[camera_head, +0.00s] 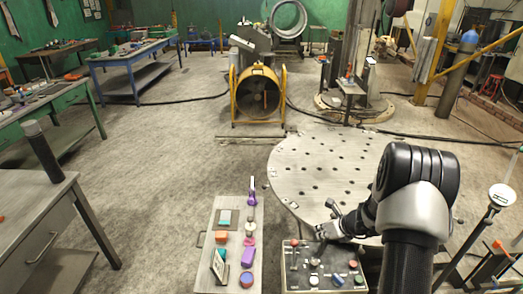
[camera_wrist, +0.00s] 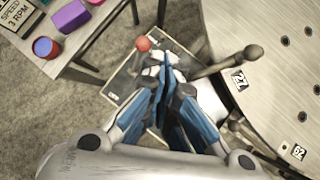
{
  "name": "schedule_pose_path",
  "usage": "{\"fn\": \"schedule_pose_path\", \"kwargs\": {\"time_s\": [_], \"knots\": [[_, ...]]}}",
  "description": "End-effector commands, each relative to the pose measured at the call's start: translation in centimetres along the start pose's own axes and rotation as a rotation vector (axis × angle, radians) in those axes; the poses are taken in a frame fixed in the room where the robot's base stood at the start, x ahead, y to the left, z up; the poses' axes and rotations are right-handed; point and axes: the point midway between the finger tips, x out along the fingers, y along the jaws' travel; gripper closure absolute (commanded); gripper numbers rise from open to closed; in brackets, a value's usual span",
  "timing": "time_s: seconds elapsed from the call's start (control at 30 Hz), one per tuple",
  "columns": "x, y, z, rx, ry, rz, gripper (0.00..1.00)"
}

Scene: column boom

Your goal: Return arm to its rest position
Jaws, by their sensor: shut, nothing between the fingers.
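My arm rises on the right side of the head view, and its dark, bent wrist points left. My gripper (camera_head: 328,229) is above the far edge of a panel (camera_head: 293,285) with several coloured buttons and knobs. In the wrist view my gripper (camera_wrist: 163,72) has its blue-grey fingers shut together with nothing between them. The fingers hide most of the panel there. A red knob (camera_wrist: 143,44) shows just beyond the fingertips. I cannot tell whether the fingers touch anything.
A round perforated table (camera_head: 310,165) stands close behind and right of the gripper. A narrow table (camera_head: 212,272) with several small objects is left of the panel. A metal workbench (camera_head: 40,215) is at far left. Open floor lies between them.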

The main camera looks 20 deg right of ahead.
Motion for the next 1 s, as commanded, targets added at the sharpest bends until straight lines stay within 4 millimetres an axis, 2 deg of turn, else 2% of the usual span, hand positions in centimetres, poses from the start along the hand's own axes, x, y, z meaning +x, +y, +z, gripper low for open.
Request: {"fn": "schedule_pose_path", "kwargs": {"time_s": [0.13,0.23,0.3,0.4,0.53,0.67,0.8,0.9,1.0], "knots": [[-1.2,1.3,1.7,-0.088,-0.01,0.016,1.0],[-3.7,4.3,4.7,-0.278,-0.026,0.05,1.0],[-6.2,7.4,6.9,-0.463,-0.039,0.082,1.0],[-10.2,12.3,9.1,-0.757,-0.051,0.131,1.0],[-15.4,18.5,10.1,-1.133,-0.061,0.187,1.0],[-20.4,23.9,9.1,-1.501,-0.059,0.234,1.0],[-25.4,28.2,6.4,-1.889,-0.035,0.272,1.0],[-28.6,30.3,3.7,-2.159,-0.003,0.294,1.0],[-31.4,31.4,0.7,-2.418,0.047,0.308,1.0]]}}
